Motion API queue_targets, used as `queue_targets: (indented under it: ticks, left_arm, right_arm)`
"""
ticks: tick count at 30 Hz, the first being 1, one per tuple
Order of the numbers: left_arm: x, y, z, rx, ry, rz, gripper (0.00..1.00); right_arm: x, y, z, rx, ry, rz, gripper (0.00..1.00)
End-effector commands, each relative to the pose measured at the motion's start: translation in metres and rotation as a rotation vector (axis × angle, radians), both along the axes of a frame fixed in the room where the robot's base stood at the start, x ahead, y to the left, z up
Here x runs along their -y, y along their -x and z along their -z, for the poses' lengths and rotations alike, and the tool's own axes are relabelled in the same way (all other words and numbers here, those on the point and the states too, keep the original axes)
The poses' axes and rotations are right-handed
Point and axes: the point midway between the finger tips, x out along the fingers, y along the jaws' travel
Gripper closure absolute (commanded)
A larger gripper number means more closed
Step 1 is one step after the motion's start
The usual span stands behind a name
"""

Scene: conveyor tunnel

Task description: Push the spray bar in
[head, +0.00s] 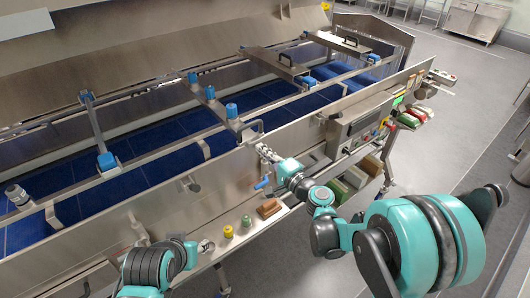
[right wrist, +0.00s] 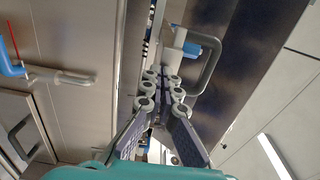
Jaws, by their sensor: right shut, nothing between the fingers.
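The spray bar (head: 219,108) crosses the washer tunnel above the blue belt, with blue caps along it. Its near end has a bent metal loop handle (head: 257,123) at the tunnel's near rim. The handle also shows in the right wrist view (right wrist: 213,66), beside a blue cap (right wrist: 207,42). My right gripper (head: 263,150) is shut and empty, just below and close to the handle at the near wall. In the right wrist view its fingers (right wrist: 164,78) point toward the handle's base; contact cannot be told.
Other bars (head: 96,130) and handled covers (head: 288,70) cross the tunnel. A blue-handled valve (head: 262,184) sits on the near wall below my right gripper. A control panel (head: 362,122) is to the right. Small items, including a brown block (head: 269,208), stand on the lower ledge.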

Motion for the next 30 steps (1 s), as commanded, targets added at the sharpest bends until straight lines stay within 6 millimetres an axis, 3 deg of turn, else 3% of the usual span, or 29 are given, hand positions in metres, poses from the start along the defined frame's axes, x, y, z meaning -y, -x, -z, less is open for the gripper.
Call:
queue_targets:
  ticks: [5,8,21,30]
  left_arm:
    - [0.000,0.000,0.001,0.000,0.000,0.000,0.60]
    - [0.000,0.000,0.004,0.000,0.000,0.000,0.60]
    - [0.000,0.000,0.022,0.000,0.000,0.000,0.60]
    - [0.000,0.000,0.023,0.000,0.000,0.000,0.60]
  right_arm:
    - [-0.001,-0.002,0.000,0.000,0.000,-0.001,1.00]
    - [-0.009,-0.014,0.002,0.000,0.000,-0.002,1.00]
    - [-0.078,-0.108,0.002,0.000,0.000,-0.002,1.00]
    - [-0.087,-0.120,0.000,0.000,0.000,0.001,1.00]
